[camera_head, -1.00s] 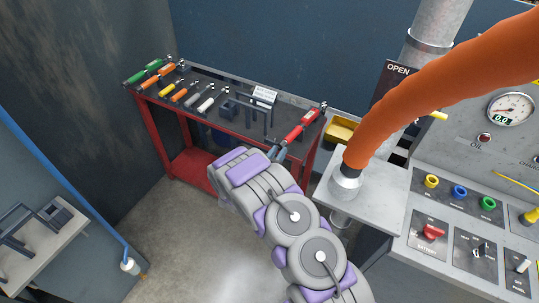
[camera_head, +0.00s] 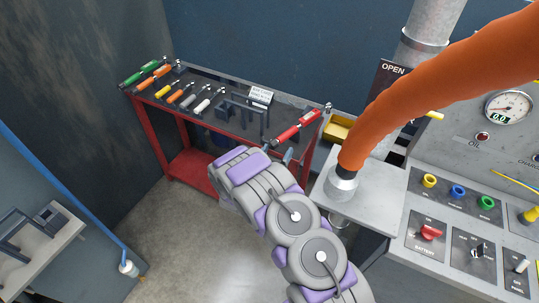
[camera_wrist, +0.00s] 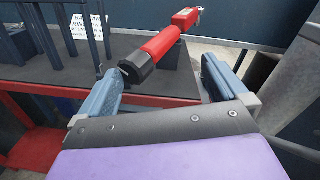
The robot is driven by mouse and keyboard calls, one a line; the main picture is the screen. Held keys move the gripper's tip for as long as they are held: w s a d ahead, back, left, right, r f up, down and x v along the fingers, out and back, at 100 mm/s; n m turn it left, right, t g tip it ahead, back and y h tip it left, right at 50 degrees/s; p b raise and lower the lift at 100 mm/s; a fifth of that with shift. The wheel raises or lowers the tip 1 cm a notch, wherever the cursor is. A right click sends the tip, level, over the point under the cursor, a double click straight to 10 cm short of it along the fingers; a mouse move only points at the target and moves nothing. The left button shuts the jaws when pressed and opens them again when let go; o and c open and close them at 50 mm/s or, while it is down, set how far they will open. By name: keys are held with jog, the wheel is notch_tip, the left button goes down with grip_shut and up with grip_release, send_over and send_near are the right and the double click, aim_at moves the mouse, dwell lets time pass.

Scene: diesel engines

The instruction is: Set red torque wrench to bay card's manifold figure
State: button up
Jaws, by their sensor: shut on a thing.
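The red torque wrench (camera_head: 298,125), with a black handle end, lies at the right end of the tool bench. In the wrist view the wrench (camera_wrist: 163,42) points away, its black end close to me. My gripper (camera_wrist: 163,72) has one finger on each side of that end and is shut on the wrench, though the fingers look spread and contact is hard to see. In the head view my arm hides part of the gripper (camera_head: 289,157). The white bay card (camera_head: 261,95) stands at the bench's back; its figures are too small to read. It is partly hidden in the wrist view (camera_wrist: 88,24).
The bench (camera_head: 226,136) has a dark top and red legs. Several other coloured wrenches lie at its left. A dark rack (camera_head: 243,110) stands between them and the red wrench. A yellow bin (camera_head: 337,128), an orange hose (camera_head: 420,85) and a control panel are to the right.

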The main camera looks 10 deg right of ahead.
jog(key=shift+s+d+r+h, duration=0.15)
jog(key=shift+s+d+h, duration=0.3)
jog(key=shift+d, duration=0.4)
jog(key=shift+s+a, duration=0.1)
jog(key=shift+s, duration=0.2)
jog(key=shift+c, duration=0.9)
jog(key=p+v, duration=0.6)
jog(key=v, duration=1.2)
jog(key=shift+a, duration=0.5)
jog(key=shift+s+r+y, duration=0.1)
jog(key=shift+y, duration=0.15)
